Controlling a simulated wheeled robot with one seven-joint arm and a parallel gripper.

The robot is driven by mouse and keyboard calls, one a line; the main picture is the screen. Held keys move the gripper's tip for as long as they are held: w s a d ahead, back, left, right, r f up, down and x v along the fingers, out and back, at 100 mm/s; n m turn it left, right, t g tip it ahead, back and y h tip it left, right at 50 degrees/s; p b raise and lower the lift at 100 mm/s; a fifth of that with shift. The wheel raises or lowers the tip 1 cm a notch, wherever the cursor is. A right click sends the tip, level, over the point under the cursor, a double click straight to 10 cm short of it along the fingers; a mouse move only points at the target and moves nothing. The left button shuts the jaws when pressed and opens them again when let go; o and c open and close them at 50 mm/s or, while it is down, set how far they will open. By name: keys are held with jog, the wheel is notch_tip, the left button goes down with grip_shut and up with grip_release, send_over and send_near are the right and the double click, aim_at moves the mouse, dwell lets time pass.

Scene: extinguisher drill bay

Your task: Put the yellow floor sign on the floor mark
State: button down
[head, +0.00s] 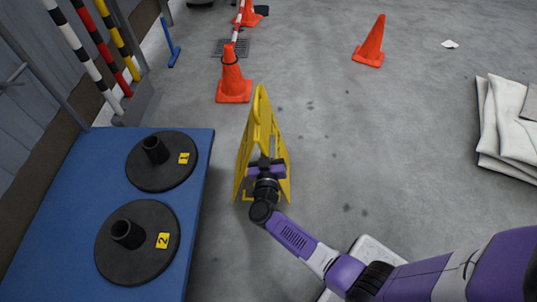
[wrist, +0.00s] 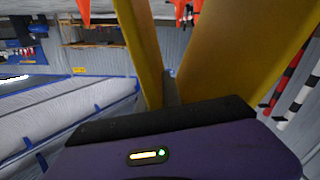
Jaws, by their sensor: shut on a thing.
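The yellow floor sign (head: 263,128) stands upright as an A-frame in the middle of the head view, to the right of the blue platform. My gripper (head: 266,170) is at the sign's near side, low between its legs, and is shut on it. In the wrist view the sign's yellow panels (wrist: 220,50) rise close in front of the purple gripper body. The fingertips are hidden there. I cannot tell whether the sign's feet touch the floor.
A blue platform (head: 75,185) with black round bases numbered 1 (head: 150,175) and 2 (head: 112,263) lies left. Orange cones stand behind the sign (head: 233,80) and further right (head: 371,45). Folded white cloth (head: 500,125) lies at the right edge. The floor between is mostly clear.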

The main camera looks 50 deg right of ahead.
jog(key=shift+w+f+b, duration=0.1)
jog(key=shift+f+b, duration=1.4)
jog(key=shift+f, duration=0.7)
jog(key=c, duration=1.5)
grip_release()
jog(key=shift+f, duration=0.15)
jog(key=p+v, duration=0.4)
jog(key=v, duration=0.8)
